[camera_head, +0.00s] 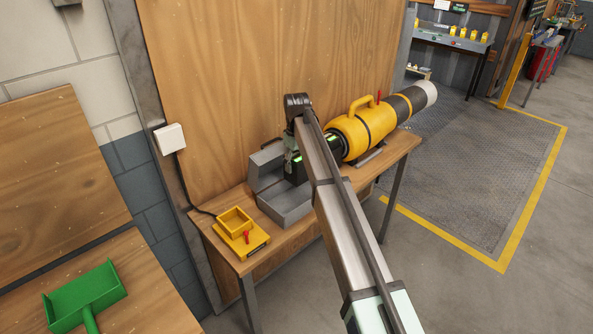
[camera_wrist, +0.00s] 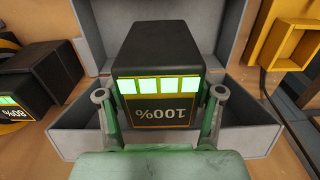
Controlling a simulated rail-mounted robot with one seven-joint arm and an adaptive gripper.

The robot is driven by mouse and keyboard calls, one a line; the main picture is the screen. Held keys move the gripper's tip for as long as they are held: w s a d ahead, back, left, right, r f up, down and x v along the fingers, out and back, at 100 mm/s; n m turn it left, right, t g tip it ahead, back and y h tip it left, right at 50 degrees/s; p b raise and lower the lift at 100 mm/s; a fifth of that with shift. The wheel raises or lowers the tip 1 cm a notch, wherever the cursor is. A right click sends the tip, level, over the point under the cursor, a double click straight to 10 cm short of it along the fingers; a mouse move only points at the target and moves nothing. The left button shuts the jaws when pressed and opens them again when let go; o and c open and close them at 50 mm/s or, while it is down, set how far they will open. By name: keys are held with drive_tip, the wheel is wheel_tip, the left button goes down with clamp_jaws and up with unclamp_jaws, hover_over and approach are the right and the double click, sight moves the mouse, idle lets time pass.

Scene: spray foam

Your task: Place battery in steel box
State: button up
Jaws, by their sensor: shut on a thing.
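A black battery with green lit bars and the reading 100% is held between the two fingers of my gripper (camera_wrist: 159,95). The battery (camera_wrist: 160,60) fills the middle of the wrist view, and its dark body also shows in the head view (camera_head: 296,172). The grey steel box (camera_head: 286,204) stands on the wooden bench with its lid (camera_head: 265,164) open. In the wrist view the box (camera_wrist: 255,136) shows on both sides of the battery. The battery is over the box opening; how far it reaches down inside cannot be told. My arm hides part of the box.
A yellow cylindrical device (camera_head: 362,128) lies on the bench's far end. A yellow charger-like tray (camera_head: 241,243) with a red lever and cable sits at the near end.

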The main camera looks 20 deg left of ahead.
wheel_tip(320, 180, down, 4)
drive_tip(key=shift+r+p, duration=0.2)
drive_tip(key=shift+p, duration=0.5)
drive_tip(key=shift+f, duration=0.25)
drive_tip(key=shift+f, duration=0.4)
drive_tip(key=shift+f, duration=0.15)
drive_tip(key=shift+d, duration=0.1)
drive_tip(key=o, duration=1.6)
drive_tip(key=shift+s+f, duration=0.1)
